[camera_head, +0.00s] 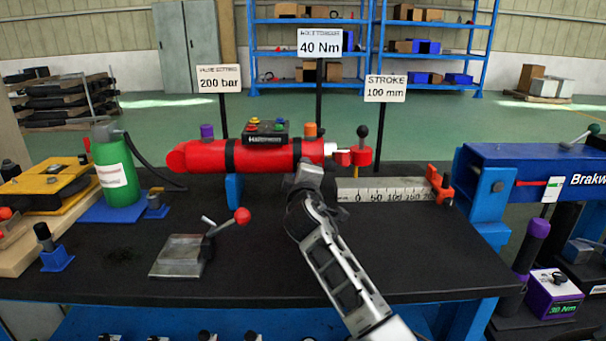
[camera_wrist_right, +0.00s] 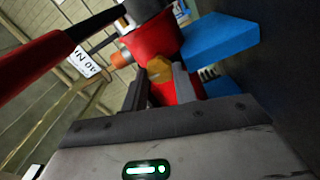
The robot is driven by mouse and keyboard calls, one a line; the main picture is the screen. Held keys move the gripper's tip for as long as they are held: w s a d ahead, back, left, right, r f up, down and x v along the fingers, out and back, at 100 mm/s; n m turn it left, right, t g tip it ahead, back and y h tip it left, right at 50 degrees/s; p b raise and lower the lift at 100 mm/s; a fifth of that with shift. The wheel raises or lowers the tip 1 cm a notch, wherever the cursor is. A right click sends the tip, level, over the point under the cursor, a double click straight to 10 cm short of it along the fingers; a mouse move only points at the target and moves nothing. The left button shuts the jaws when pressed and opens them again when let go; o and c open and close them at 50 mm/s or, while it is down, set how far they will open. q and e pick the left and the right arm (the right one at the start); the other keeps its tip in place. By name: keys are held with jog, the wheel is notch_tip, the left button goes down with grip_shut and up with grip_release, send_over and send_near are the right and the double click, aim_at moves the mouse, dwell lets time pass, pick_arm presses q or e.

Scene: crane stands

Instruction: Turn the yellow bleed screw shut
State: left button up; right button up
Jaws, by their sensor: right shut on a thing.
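The yellow bleed screw (camera_wrist_right: 158,69) shows in the right wrist view, on the end of the red cylinder (camera_wrist_right: 155,38). My right gripper (camera_wrist_right: 160,86) is shut on it, one dark finger on each side. In the head view the red cylinder (camera_head: 270,155) lies horizontally on a blue support across the bench. My right gripper (camera_head: 308,178) is at the front of the cylinder's right part, and its wrist hides the screw there. My left gripper is not in view.
The dark bench (camera_head: 120,250) carries a grey plate with a red-knobbed lever (camera_head: 241,216) at front left. A ruler (camera_head: 385,190) lies right of my gripper. A green bottle (camera_head: 115,170) stands at left. The front right of the bench is clear.

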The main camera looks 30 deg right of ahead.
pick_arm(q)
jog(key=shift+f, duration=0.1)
pick_arm(e)
jog(key=o, duration=1)
jog(key=v, duration=1.6)
jog(key=shift+s, duration=0.1)
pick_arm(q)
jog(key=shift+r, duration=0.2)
